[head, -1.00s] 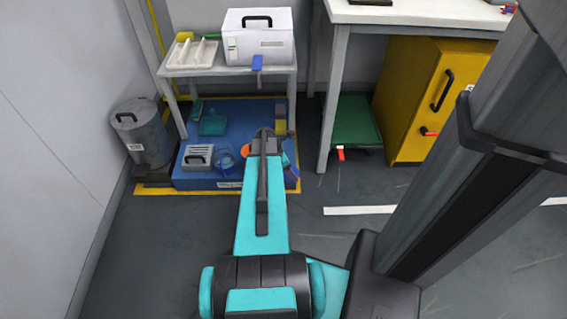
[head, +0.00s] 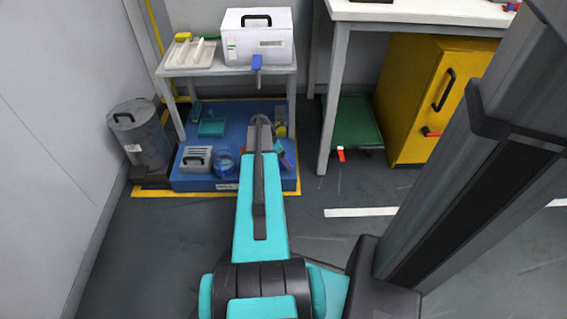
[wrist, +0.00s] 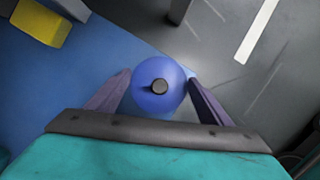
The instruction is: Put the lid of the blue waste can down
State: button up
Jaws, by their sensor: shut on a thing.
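A round blue lid (wrist: 148,103) with a dark knob in its middle shows in the wrist view. My gripper (wrist: 160,77) is shut on it, one finger at each side. Whether the held lid touches anything below is not clear.
The blue platform (head: 200,184) has a yellow border and carries a grey vented box (head: 196,158) and a teal item (head: 212,129). A small table (head: 185,71) stands over it. A grey bin (head: 142,143) is at left. Open floor lies in front.

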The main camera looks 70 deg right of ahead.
jog(key=shift+f+b, duration=1.15)
jog(key=shift+f, duration=0.6)
jog(key=shift+f, duration=0.1)
jog(key=o, duration=1)
jog(key=p+v, duration=0.5)
jog(key=v, duration=0.7)
jog(key=shift+s, duration=0.15)
